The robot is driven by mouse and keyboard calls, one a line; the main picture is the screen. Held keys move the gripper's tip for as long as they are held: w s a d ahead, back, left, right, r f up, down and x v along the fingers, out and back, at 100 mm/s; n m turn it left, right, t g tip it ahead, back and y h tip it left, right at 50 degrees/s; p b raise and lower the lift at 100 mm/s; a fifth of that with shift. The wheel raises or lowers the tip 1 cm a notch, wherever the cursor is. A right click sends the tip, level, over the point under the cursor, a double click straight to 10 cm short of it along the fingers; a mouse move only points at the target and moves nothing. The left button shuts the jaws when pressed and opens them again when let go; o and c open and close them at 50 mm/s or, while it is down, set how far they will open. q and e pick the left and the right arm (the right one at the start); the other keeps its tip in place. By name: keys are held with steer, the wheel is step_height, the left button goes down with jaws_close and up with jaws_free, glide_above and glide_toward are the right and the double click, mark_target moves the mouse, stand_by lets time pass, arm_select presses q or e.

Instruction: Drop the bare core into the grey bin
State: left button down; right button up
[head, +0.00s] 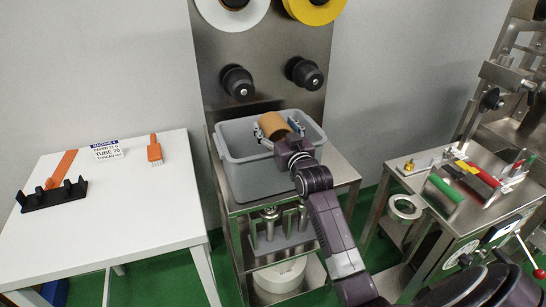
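The bare core (272,124) is a short brown cardboard tube, held over the grey bin (239,182). My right gripper (281,135) reaches in from the lower right, with one finger on each side of the core, and looks shut on it. The core is tilted, and its lower part is partly hidden by the gripper. The grey bin is an open box on a steel stand below the spindles. My arm hides part of its right side and front. My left gripper is not in view.
A steel panel with two black knobs (237,82) and white (232,12) and yellow (315,8) reels rises behind the bin. A steel bench (480,205) with tools stands right.

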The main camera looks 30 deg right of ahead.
mark_target(269, 154)
steer(key=o, duration=0.3)
steer(key=shift+s+a+f, duration=0.1)
steer(key=shift+s, duration=0.15)
steer(key=v, duration=1.1)
steer(key=shift+s, duration=0.3)
